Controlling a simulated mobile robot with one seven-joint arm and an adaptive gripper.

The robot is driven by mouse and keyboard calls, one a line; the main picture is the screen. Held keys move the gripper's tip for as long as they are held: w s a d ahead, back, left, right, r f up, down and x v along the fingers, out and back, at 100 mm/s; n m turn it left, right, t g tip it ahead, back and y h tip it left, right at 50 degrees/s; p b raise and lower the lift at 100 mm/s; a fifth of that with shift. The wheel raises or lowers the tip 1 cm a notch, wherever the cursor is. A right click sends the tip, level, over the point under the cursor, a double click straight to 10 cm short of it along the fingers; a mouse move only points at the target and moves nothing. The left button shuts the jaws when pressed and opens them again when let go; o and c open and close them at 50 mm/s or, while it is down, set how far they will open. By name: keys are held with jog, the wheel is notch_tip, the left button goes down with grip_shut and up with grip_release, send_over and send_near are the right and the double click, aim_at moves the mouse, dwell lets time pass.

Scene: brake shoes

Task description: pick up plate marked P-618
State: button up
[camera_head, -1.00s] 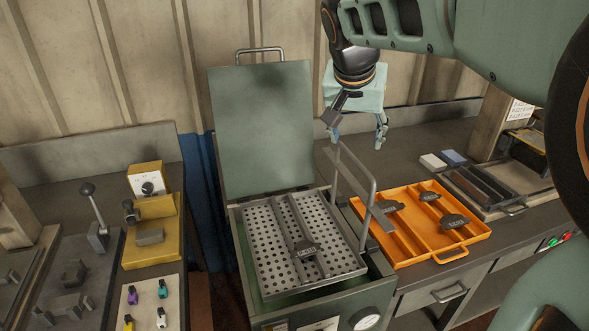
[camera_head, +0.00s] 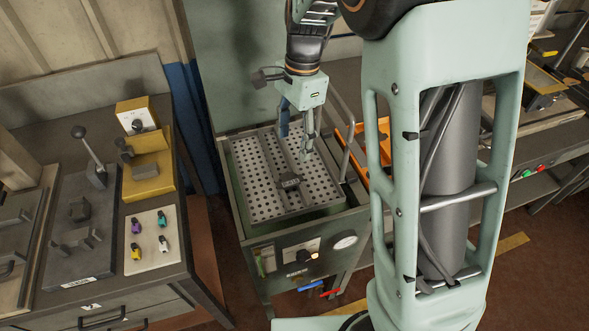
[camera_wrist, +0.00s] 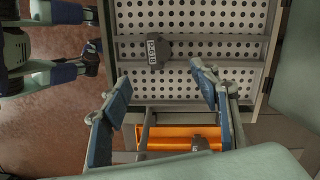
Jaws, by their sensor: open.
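A small dark grey plate (camera_head: 289,182) lies on the central bar of the white perforated tray (camera_head: 252,190) in the open green cabinet. In the wrist view the plate (camera_wrist: 158,52) carries a pale label that seems to read P-618, turned sideways. My gripper (camera_head: 296,138) is open and empty above the perforated tray, behind the plate in the head view. In the wrist view the two blue-padded fingers (camera_wrist: 163,92) stand wide apart, and the plate shows beyond them, a little left of the middle. Nothing touches the plate.
A metal bar handle (camera_head: 347,150) stands at the cabinet's right edge. A bench with a lever and a yellow fixture (camera_head: 150,170) is at left.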

send_over(289, 179)
jog(key=shift+m, duration=0.3)
jog(key=f, duration=0.4)
jog(key=shift+w+d+f, duration=0.35)
jog(key=shift+w+d, duration=0.05)
jog(key=shift+s+a+f+p, duration=0.1)
jog(key=shift+f+p, duration=0.05)
jog(key=shift+f, duration=0.8)
jog(key=shift+s+a+f+p, duration=0.1)
jog(key=shift+s+f+p, duration=0.05)
jog(key=shift+f, duration=0.8)
jog(key=shift+s+a+f+p, duration=0.1)
jog(key=shift+f+p, duration=0.05)
jog(key=shift+f, duration=0.8)
jog(key=shift+f, duration=0.2)
jog(key=shift+c, duration=0.4)
jog(key=c, duration=1.3)
jog(key=shift+r, duration=0.1)
